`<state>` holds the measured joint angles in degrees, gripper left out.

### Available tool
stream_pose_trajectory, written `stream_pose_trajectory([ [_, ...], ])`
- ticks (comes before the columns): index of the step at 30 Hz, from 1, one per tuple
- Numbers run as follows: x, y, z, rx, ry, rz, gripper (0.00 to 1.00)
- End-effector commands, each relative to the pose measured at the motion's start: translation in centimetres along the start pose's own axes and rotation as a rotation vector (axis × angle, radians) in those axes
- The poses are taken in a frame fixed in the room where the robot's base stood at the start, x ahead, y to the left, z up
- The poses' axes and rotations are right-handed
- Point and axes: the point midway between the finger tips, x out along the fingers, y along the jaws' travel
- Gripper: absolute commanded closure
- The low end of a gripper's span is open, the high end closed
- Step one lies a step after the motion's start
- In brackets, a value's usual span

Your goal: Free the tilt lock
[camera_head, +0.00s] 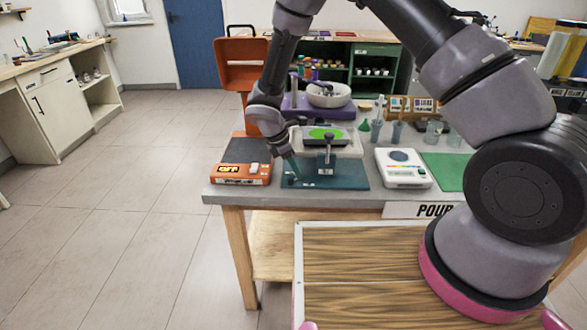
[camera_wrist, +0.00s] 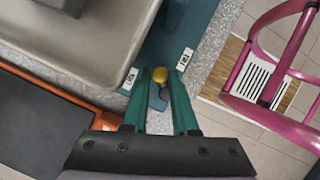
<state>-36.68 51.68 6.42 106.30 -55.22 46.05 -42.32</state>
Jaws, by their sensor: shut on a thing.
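A teal base plate (camera_head: 340,179) lies at the front of the grey table and carries a grey tray (camera_head: 347,145) with a bright green patch. In the wrist view the grey tray (camera_wrist: 70,45) fills the upper left. A small lever with a brass knob (camera_wrist: 159,74) stands on the base between two small white labels (camera_wrist: 185,59), whose print I cannot read for certain; it appears to be the tilt lock. My gripper (camera_wrist: 160,100) has its teal fingers on either side of this lever, shut on it. In the head view my gripper (camera_head: 291,172) points down at the base's left end, hiding the lever.
An orange device with a dark top (camera_head: 243,162) stands close left of the base. A white scale (camera_head: 403,168) and a green mat (camera_head: 446,171) are to the right. A white bowl (camera_head: 328,94) and glassware stand behind. A magenta frame (camera_wrist: 270,85) is beyond the table edge.

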Motion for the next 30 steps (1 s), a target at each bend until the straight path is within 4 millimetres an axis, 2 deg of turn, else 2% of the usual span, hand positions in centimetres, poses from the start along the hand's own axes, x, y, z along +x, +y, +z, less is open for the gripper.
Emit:
stream_pose_trajectory([
  [15, 0.2, -0.9, 0.2, 0.369, 0.0, -0.156, 1.0],
  [30, 0.2, -1.1, 0.2, 0.477, 0.0, -0.201, 1.0],
])
